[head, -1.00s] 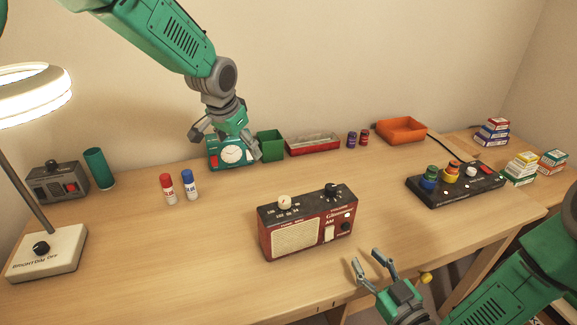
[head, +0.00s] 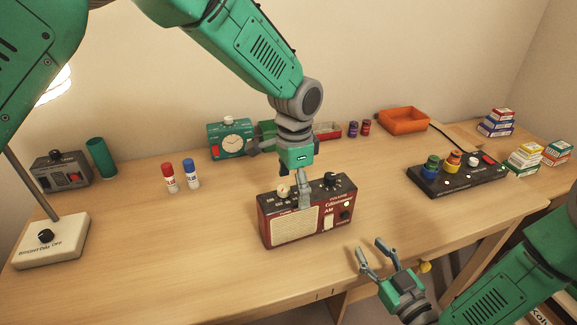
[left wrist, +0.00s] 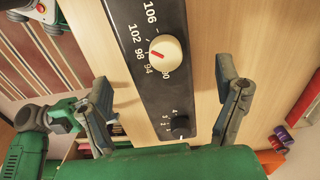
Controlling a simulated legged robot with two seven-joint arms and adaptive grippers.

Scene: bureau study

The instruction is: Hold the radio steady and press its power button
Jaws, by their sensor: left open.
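The red radio (head: 290,229), with a cream speaker grille and dark top, stands upright on the desk. A pale tuning dial (head: 283,190) and a black knob (head: 331,179) sit on its top. Its front has a cream switch (head: 328,222) and a dark round control (head: 346,215); I cannot tell which part is the power button. My left gripper (head: 280,172) is open above the radio, one finger overlapping its front in the head view. The left wrist view shows the radio's top (left wrist: 150,85) between the spread fingers, with gaps visible. My right gripper (head: 371,250) is open and empty, front-right of the radio.
Glue sticks (head: 170,178) and a lamp base (head: 50,240) are at left. A black control panel (head: 460,182) and an orange tray (head: 403,120) are at right.

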